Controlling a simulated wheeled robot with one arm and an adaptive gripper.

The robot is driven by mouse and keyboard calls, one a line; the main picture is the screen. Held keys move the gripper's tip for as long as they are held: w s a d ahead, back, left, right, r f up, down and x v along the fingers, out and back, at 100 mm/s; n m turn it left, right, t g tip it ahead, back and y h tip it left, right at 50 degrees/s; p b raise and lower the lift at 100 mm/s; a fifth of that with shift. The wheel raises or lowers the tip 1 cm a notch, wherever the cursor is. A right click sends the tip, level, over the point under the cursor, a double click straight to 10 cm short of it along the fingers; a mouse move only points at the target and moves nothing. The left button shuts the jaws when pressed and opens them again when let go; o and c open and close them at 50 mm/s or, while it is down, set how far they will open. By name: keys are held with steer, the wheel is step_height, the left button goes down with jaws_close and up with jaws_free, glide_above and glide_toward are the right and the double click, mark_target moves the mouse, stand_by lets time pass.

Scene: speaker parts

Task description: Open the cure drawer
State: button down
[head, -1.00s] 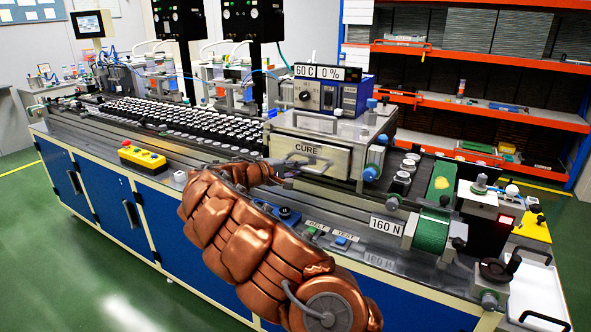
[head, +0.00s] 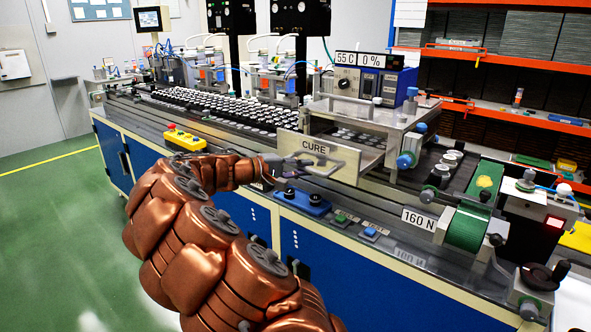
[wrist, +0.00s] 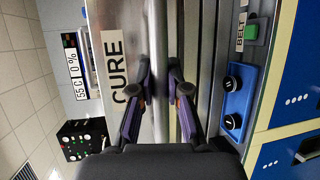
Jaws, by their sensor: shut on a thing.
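The cure drawer (head: 308,153), with a metal front labelled CURE, is pulled out toward me from its housing (head: 373,125) in the head view. Dark round parts show inside behind its front. My gripper (head: 292,163) is at the drawer's handle (head: 335,163). In the wrist view my gripper (wrist: 160,92) has its purple fingers closed on the handle bar, in front of the drawer front (wrist: 118,60). The display (head: 360,60) above the housing reads 55 C and 0 %.
A blue knob panel (head: 302,202) and a yellow box with red button (head: 184,138) sit on the bench's front edge. A green belt roller (head: 467,226) is at the right. Green floor is open at the left.

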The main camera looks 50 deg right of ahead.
steer(key=c, duration=1.1)
jaws_free()
steer(key=shift+c, duration=0.2)
steer(key=v, duration=1.2)
